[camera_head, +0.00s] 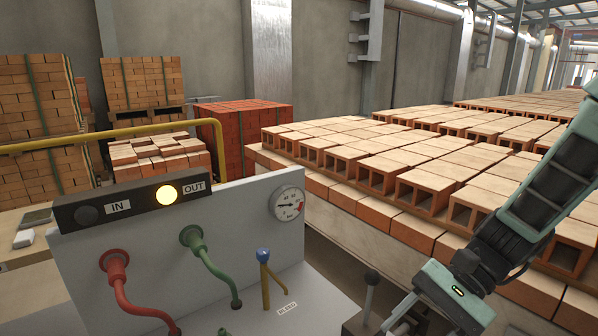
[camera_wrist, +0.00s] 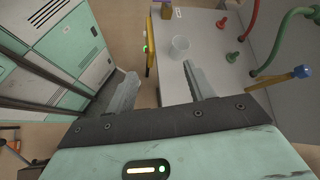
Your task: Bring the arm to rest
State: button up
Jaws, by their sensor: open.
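My gripper (camera_wrist: 162,88) is open and empty in the wrist view, its two pale fingers spread apart. In the head view my arm comes in from the right edge and bends down, with the gripper (camera_head: 398,318) low at the bottom, partly cut off by the frame. It is to the right of the grey hose panel and in front of the brick stack.
A grey panel (camera_head: 140,235) carries a red hose (camera_head: 117,268), green hose (camera_head: 195,240), gauge (camera_head: 289,204) and blue-tipped lever (camera_head: 264,257). A whitish cup (camera_wrist: 180,47) is beyond my fingers. Hollow bricks (camera_head: 420,190) fill the right. A teal cabinet (camera_wrist: 60,45) stands left.

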jog(key=s+a+r+n+t+h, duration=0.1)
jog(key=s+n+h, duration=0.3)
jog(key=n, duration=0.4)
jog(key=s+a+r+n+t+h, duration=0.2)
jog(key=s+r+n+t+h, duration=0.1)
jog(key=s+n+h, duration=0.2)
jog(key=s+n, duration=0.2)
jog(key=n, duration=0.1)
dwell(0.9)
